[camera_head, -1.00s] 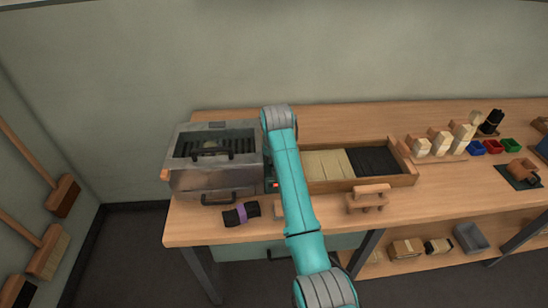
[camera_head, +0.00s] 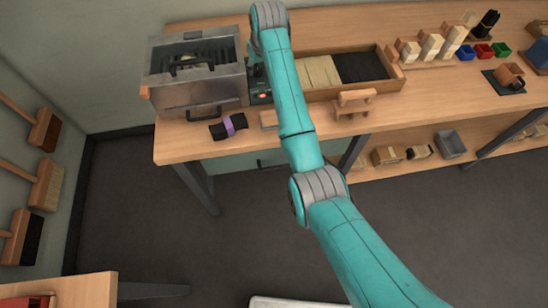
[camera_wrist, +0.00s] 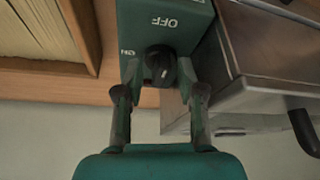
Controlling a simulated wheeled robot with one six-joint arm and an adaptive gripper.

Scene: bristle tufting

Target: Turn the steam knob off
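The steam knob (camera_wrist: 158,62) is a small black knob with a pale mark on a green control box (camera_wrist: 180,12). The box is lettered OFF and, partly hidden, ON. I cannot tell for sure which word the knob points to. My gripper (camera_wrist: 159,72) is open, with one finger on each side of the knob and small gaps seemingly left beside it. In the head view the control box (camera_head: 260,95) shows a red light beside the metal steamer (camera_head: 205,92). My arm hides the gripper and knob there.
The steamer's handle (camera_wrist: 303,130) sticks out close by in the wrist view. A tray (camera_head: 398,84) of pale and dark bristles lies right of my arm. A dark bundle with a purple band (camera_head: 234,124) and a small wooden stand (camera_head: 352,103) sit near the bench's front edge.

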